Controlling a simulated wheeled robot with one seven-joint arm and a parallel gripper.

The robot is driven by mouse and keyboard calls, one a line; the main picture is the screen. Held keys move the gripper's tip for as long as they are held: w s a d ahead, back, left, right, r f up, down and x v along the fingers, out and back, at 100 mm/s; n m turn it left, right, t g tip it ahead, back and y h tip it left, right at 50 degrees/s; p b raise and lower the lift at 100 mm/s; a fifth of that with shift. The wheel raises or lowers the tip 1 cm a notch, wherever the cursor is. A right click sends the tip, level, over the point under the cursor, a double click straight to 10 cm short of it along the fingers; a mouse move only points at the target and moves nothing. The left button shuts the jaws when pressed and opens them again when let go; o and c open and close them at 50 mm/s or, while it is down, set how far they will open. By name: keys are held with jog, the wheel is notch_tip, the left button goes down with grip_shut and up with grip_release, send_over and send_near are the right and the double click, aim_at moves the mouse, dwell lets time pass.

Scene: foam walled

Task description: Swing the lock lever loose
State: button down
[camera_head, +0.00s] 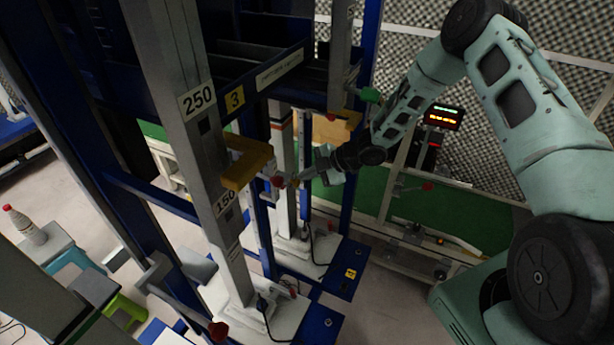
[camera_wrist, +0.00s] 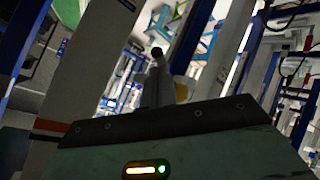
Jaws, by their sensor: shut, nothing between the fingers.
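A lever with a red ball knob (camera_head: 277,181) shows by the grey column in the middle of the head view, just below a yellow block (camera_head: 245,168). I take it as the lock lever. My gripper (camera_head: 297,181) is right beside the knob, to its right, with its fingers shut and nothing held. Whether the fingers touch the lever cannot be told. In the wrist view the closed fingers (camera_wrist: 157,85) point up the picture, and a dark round end (camera_wrist: 157,52) shows at their tip; the lever itself is not clear there.
The grey column with the 250 label (camera_head: 198,100) stands left of my gripper, and a second column (camera_head: 284,150) stands close behind. Another red-knobbed lever (camera_head: 218,330) is at the bottom. A blue frame (camera_head: 362,195) rises nearby.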

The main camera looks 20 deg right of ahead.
jog(key=shift+w+d+f+b, duration=0.1)
jog(key=shift+w+f+b, duration=0.1)
jog(key=shift+w+b, duration=0.5)
jog(key=shift+w+d+r, duration=0.15)
jog(key=shift+w, duration=0.05)
jog(key=shift+s, duration=0.15)
jog(key=shift+s+a, duration=0.3)
jog(key=shift+s, duration=0.3)
